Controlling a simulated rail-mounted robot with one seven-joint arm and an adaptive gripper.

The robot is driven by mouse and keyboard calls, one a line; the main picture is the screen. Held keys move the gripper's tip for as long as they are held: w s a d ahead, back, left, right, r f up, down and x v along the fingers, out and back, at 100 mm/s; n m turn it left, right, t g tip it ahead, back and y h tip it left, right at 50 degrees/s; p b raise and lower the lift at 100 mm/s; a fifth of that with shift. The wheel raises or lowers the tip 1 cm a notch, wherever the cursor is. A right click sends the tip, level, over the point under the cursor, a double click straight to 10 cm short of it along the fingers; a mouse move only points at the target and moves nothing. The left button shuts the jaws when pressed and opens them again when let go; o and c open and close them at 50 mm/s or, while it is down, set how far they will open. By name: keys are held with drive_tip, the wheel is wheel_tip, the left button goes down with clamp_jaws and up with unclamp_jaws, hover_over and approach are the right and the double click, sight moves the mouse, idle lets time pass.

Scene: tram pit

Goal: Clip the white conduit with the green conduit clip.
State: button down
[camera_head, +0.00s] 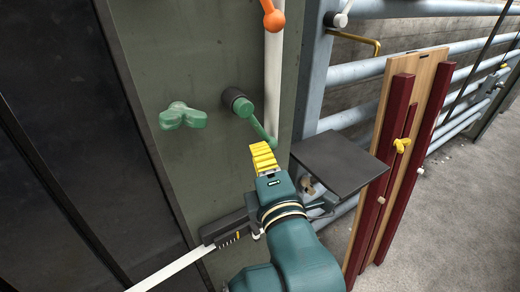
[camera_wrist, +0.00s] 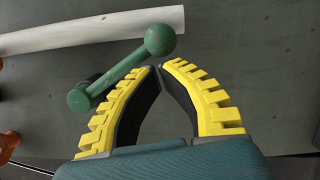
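The green conduit clip (camera_head: 257,124) is a lever on a dark round hub on the grey-green panel; its ball end reaches the lower end of the white conduit (camera_head: 273,85). In the wrist view the clip's lever (camera_wrist: 120,72) slants across the picture, and its ball lies at the edge of the white conduit (camera_wrist: 90,33), near the conduit's end. Whether they touch I cannot tell. My gripper (camera_head: 262,146) is just below the clip. In the wrist view its yellow fingertips (camera_wrist: 159,66) nearly meet beside the lever, close to the ball, with nothing seen between them.
A green wing-shaped handle (camera_head: 183,117) is on the panel at left. An orange ball-ended lever (camera_head: 273,18) is at the conduit above. A dark flat plate (camera_head: 342,163) juts out right of my gripper. Red and wooden boards (camera_head: 400,150) lean on the blue-grey rails (camera_head: 380,68).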

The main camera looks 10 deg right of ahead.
drive_tip(key=shift+d+f+b, duration=0.1)
drive_tip(key=shift+d+b, duration=0.05)
drive_tip(key=shift+b, duration=0.2)
drive_tip(key=shift+d+n+b, duration=0.15)
drive_tip(key=shift+n+b, duration=0.15)
drive_tip(key=shift+n, duration=0.1)
